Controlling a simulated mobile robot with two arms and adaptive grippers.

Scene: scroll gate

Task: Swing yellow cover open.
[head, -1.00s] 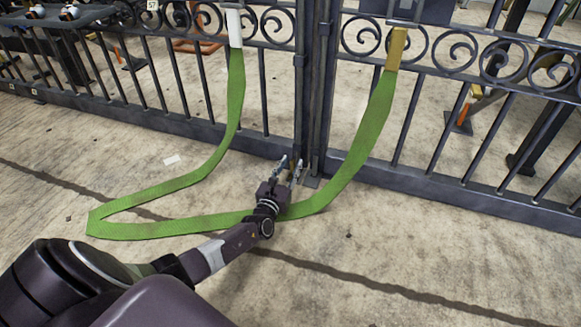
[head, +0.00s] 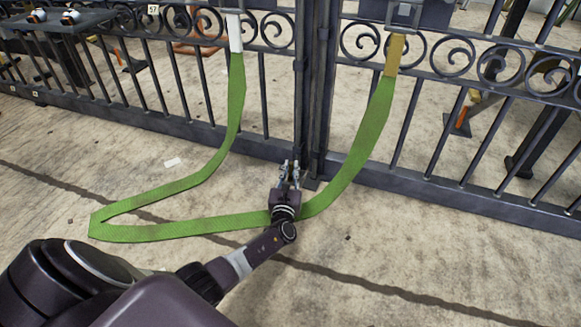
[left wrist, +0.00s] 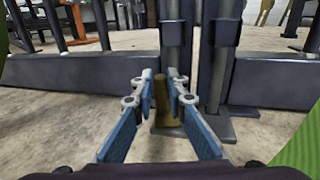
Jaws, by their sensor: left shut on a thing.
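My left gripper (head: 289,170) is low at the foot of the gate's middle posts. In the left wrist view its two fingers (left wrist: 163,88) are closed on a small upright yellow-brown piece, which I take to be the yellow cover (left wrist: 161,102). This piece stands in front of the post foot, and its edges are partly hidden by the fingertips. In the head view I cannot make it out behind the fingers. Another yellow piece, a sleeve (head: 395,55), sits at the top of the green strap on the right gate leaf. My right gripper is not in view.
A dark scroll gate (head: 440,184) spans the back. A green strap (head: 165,228) hangs from a white sleeve (head: 235,34) and the yellow one, and loops across the floor under my left arm. Concrete floor (head: 440,250) in front is mostly clear.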

